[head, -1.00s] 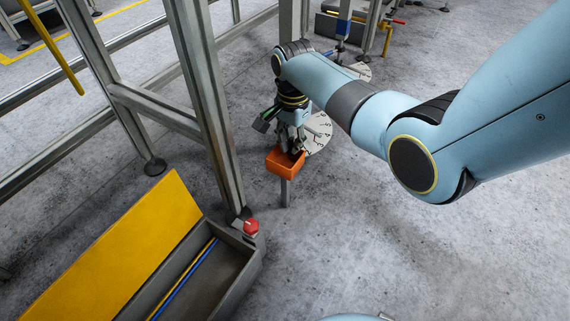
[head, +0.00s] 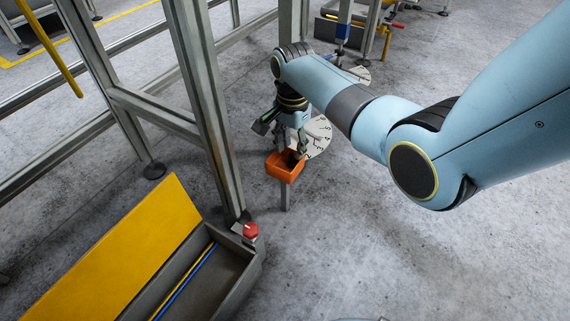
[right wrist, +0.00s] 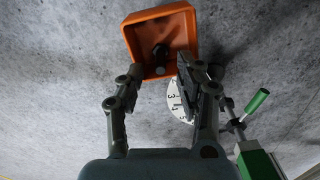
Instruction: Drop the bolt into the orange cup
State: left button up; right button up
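The orange cup (head: 284,173) is a square open box on a thin grey post in the head view. In the right wrist view the orange cup (right wrist: 137,40) is at the top, its open side facing the camera. A small dark piece with a grey round end, seemingly the bolt (right wrist: 160,51), shows within the cup's outline; its depth is unclear. My right gripper (head: 292,152) is at the cup's rim. In the right wrist view my right gripper (right wrist: 160,67) has its fingers spread, with a gap between them. My left gripper is out of view.
A white numbered dial (head: 319,135) stands right behind the cup. A grey metal frame post (head: 207,100) rises to the left. A grey bin (head: 235,280) with a yellow lid (head: 120,250) and a red button (head: 250,230) lie lower left. The floor to the right is clear.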

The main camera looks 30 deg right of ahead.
notch_tip(320, 180, up, 11)
jog(key=shift+r, duration=0.2)
dwell(0.4)
